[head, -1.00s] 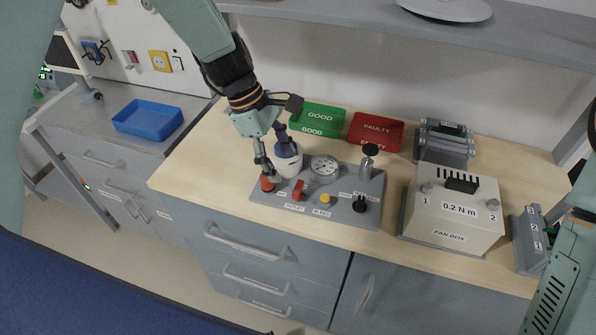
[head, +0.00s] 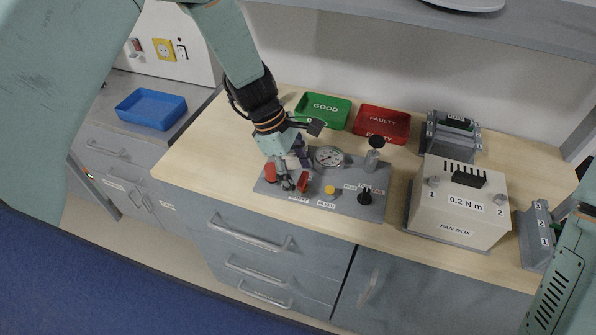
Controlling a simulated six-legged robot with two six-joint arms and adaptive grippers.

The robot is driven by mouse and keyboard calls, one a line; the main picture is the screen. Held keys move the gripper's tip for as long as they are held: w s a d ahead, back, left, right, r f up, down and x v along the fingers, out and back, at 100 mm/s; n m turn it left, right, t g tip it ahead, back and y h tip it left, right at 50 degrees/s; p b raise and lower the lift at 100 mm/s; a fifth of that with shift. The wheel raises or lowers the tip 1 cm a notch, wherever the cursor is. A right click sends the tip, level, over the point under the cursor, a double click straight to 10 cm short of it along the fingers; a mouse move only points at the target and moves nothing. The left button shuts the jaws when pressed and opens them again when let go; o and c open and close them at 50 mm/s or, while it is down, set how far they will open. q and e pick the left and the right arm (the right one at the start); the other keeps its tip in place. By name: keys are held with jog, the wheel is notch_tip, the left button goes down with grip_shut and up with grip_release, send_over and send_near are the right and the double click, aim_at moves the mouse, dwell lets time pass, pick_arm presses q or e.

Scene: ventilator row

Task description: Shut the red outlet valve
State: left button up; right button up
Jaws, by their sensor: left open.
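The red outlet valve (head: 303,182) is a small red handle at the front of the grey test panel (head: 345,204), above the label for the outlet. My left gripper (head: 290,182) reaches down over the panel's left part. Its open fingers are just left of the red handle; whether they touch it I cannot tell. A red knob (head: 270,173) sits at the panel's left end. The left gripper and its wrist partly hide a white and dark blue part behind them. Of my right arm, only links show at the right edge; its gripper is out of view.
On the panel are a round gauge (head: 328,157), a yellow bleed button (head: 329,190) and a black knob (head: 365,196). Behind stand a green tray (head: 322,121) and a red tray (head: 383,137). The fan box (head: 458,222) stands to the right.

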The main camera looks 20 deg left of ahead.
pick_arm(q)
jog(key=shift+s+r, duration=0.1)
jog(key=shift+c, duration=0.9)
jog(key=shift+w+d, duration=0.25)
jog(key=c, duration=0.5)
jog(key=shift+a, duration=0.15)
jog(key=c, duration=0.5)
